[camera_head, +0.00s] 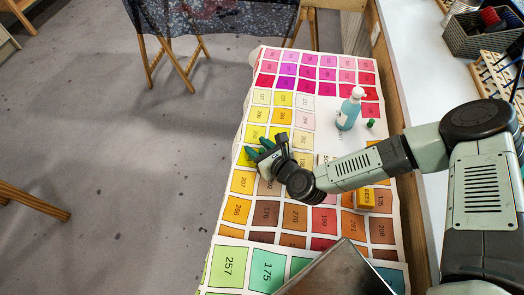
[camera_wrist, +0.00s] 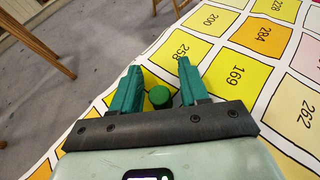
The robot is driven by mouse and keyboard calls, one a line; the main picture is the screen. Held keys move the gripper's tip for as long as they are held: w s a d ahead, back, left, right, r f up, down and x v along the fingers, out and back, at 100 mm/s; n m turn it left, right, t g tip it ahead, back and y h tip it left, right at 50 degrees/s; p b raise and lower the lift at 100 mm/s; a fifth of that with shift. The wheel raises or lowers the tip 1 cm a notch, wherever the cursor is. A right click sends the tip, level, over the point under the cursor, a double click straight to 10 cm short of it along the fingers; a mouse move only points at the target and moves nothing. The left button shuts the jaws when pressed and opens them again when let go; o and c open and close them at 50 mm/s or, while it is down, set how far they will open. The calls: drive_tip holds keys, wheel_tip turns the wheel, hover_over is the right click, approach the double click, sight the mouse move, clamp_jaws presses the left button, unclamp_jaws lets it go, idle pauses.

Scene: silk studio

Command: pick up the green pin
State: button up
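A small green round-topped piece, which looks like the green pin (camera_wrist: 159,97), shows in the wrist view between my fingers, close to the gripper's palm. My gripper (camera_wrist: 159,72) is open, with one green finger on each side of the piece and a small gap visible on both sides. In the head view my gripper (camera_head: 257,149) is low over the left edge of the colour chart, by the yellow squares. The piece between the fingers cannot be made out there. Another small dark green object (camera_head: 371,123) stands on the chart beside the bottle.
The numbered colour chart (camera_head: 312,117) covers the table. A pale blue pump bottle (camera_head: 349,110) stands at its upper right. A yellow block (camera_head: 365,198) lies right of my gripper, and a metal plate (camera_head: 338,272) is at the front. A basket (camera_head: 478,33) sits at the upper right.

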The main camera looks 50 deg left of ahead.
clamp_jaws()
drive_tip(key=shift+r, duration=0.1)
